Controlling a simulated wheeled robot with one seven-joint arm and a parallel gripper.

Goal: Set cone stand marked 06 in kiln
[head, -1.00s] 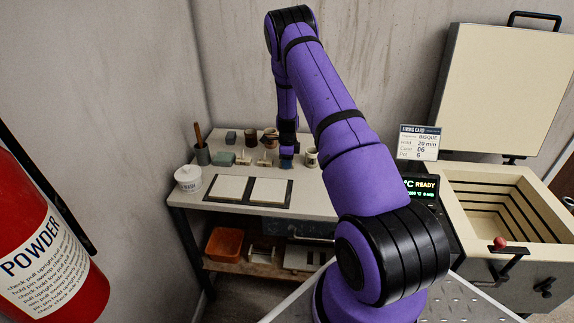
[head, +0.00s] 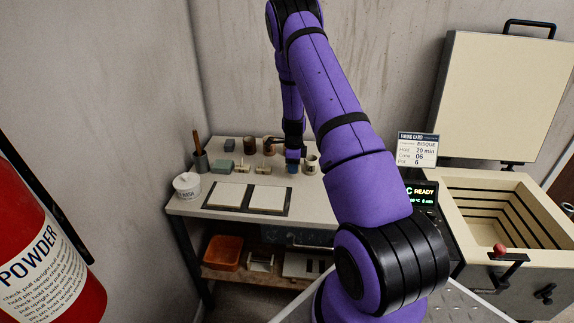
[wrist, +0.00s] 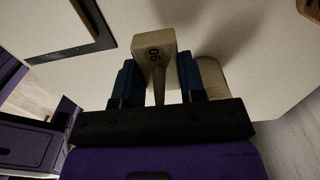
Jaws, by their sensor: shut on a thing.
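The cone stand marked 06 (wrist: 155,48) is a pale block with a thin cone, seen in the wrist view with its black 06 facing me. My gripper (wrist: 158,76) is shut on it, with a dark blue finger on each side. In the head view my gripper (head: 292,166) is low over the white worktable, and the held stand is hidden there. I cannot tell whether it still touches the tabletop. Two other small stands (head: 243,168) (head: 263,170) are left of my gripper. The kiln (head: 462,182) is at the right, its lid (head: 500,95) raised and its chamber empty.
A cup (head: 311,164) stands close on my gripper's right. Tiles on a dark tray (head: 238,208), a white tub (head: 187,185), a tool pot (head: 201,162) and more cups share the worktable (head: 320,208). A firing card (head: 417,150) stands by the kiln. A red extinguisher (head: 45,250) is at left.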

